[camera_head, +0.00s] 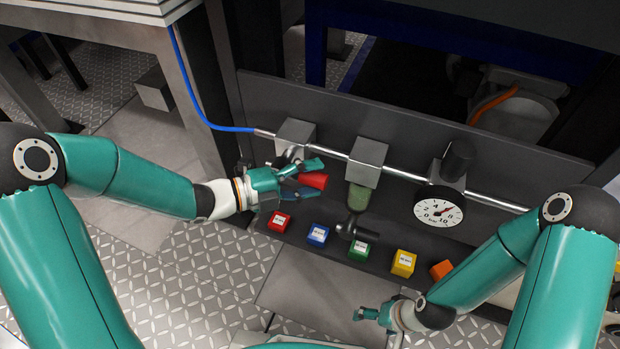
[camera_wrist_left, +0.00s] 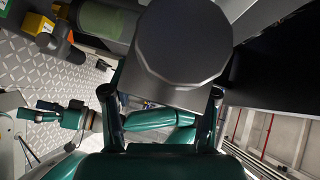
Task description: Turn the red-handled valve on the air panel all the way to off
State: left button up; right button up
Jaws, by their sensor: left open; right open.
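The air panel (camera_head: 400,139) carries a silver pipe with a grey valve block (camera_head: 296,132) at its left end. The red handle (camera_head: 315,181) sticks out below and right of that block. My left gripper (camera_head: 305,178) is open at the red handle, one finger above and one below it; I cannot tell whether they touch it. In the left wrist view the open fingers (camera_wrist_left: 162,97) stand either side of a dark grey faceted part that fills the middle; no red shows there. My right gripper (camera_head: 368,313) is open and empty, low over the floor, away from the panel.
A grey block with a green bowl (camera_head: 358,196), a round gauge (camera_head: 438,208) and a dark knob (camera_head: 458,160) sit right of the valve. Several coloured labelled blocks (camera_head: 317,235) line the ledge below. A blue hose (camera_head: 196,101) enters from the left.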

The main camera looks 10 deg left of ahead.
pick_arm(q)
grip_shut()
dwell(0.4)
jog(key=shift+d, duration=0.15)
